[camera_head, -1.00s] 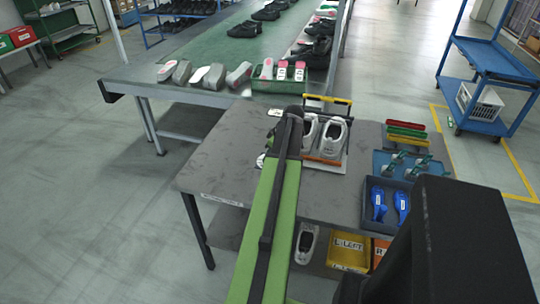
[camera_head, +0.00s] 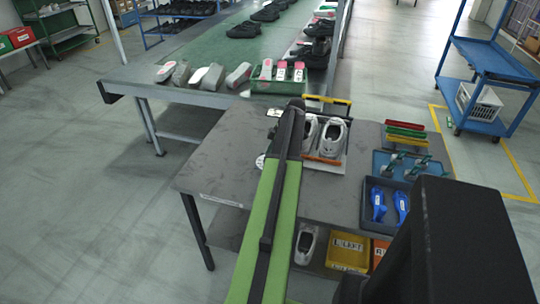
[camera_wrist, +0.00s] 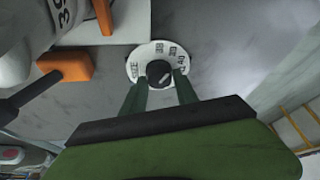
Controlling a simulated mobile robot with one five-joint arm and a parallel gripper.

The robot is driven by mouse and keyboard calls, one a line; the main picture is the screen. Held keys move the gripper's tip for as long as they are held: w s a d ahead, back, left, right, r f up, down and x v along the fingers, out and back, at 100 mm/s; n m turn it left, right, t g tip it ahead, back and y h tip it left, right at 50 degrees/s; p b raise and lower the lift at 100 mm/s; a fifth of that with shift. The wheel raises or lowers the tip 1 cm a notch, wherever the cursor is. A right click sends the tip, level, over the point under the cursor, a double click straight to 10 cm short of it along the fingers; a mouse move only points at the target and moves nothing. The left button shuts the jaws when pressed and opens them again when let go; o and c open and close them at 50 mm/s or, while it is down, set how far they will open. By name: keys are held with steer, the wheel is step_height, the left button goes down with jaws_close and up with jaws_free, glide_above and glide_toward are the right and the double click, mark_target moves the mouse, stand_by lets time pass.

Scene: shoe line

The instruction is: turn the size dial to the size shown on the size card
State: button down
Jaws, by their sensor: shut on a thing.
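The size dial (camera_wrist: 146,50) is a white disc with printed sizes and a dark round knob (camera_wrist: 159,73) bearing a pale pointer mark. In the head view only an edge of the dial (camera_head: 260,160) shows left of my arm. My gripper (camera_wrist: 160,88) has one finger on each side of the knob and is shut on it. The pointer mark slants toward the upper right; the size it meets is too small to read surely.
A pair of white shoes (camera_head: 331,137) stands in a fixture with orange parts (camera_wrist: 66,66) close beside the dial. Blue trays (camera_head: 380,163) and coloured bars are to the right. The left part of the grey table (camera_head: 215,165) is clear.

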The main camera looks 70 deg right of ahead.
steer(key=shift+s, duration=0.1)
steer(key=c, duration=0.9)
jaws_free()
steer(key=shift+c, duration=0.2)
steer(key=shift+r, duration=0.1)
steer(key=p+v, duration=1.6)
steer(key=v, duration=0.1)
steer(key=shift+r, duration=0.1)
